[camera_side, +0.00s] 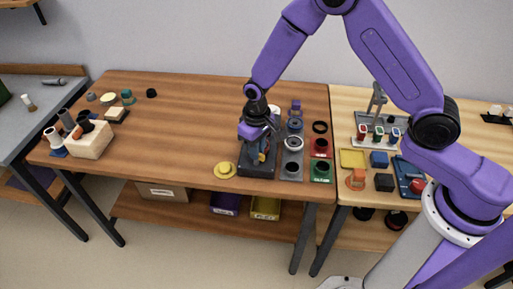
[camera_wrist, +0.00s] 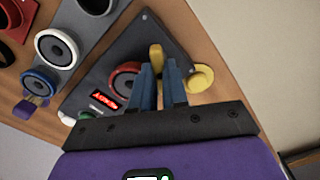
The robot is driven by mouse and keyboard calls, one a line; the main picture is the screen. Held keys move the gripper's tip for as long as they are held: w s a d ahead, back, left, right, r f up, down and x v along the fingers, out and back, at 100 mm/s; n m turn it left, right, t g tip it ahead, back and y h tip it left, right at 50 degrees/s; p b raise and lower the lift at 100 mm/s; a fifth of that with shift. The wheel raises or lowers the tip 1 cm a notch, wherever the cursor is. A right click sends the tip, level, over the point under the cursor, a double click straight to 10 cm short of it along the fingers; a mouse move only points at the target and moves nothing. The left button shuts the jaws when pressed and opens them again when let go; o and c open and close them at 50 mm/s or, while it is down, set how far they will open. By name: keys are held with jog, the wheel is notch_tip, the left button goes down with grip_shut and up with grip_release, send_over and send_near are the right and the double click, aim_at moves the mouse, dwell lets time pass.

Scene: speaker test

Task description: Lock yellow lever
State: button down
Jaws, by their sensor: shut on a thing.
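The yellow lever (camera_wrist: 156,52) stands on a dark test panel (camera_wrist: 163,30) and shows between my fingertips in the wrist view. My gripper (camera_wrist: 160,72) has its two blue fingers shut on the lever. The panel carries a lit red display (camera_wrist: 104,99) and a red-ringed speaker (camera_wrist: 122,72), partly covered by a finger. In the side view my gripper (camera_side: 261,153) reaches down over the dark panel (camera_side: 257,171) near the table's front edge. There the lever is a small yellow patch, mostly hidden by the fingers.
A yellow round piece (camera_side: 225,170) lies left of the panel, close to the front edge. A grey strip with ringed speakers (camera_side: 293,143) stands right of the panel, with red (camera_side: 320,146) and green (camera_side: 321,170) holders beyond. The table's left middle is clear.

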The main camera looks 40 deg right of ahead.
jog(key=m, duration=1.1)
jog(key=shift+m, duration=0.4)
dwell(0.3)
jog(key=c, duration=1.1)
grip_release()
jog(key=shift+c, duration=0.2)
notch_tip(320, 180, up, 18)
jog(key=shift+f, duration=0.25)
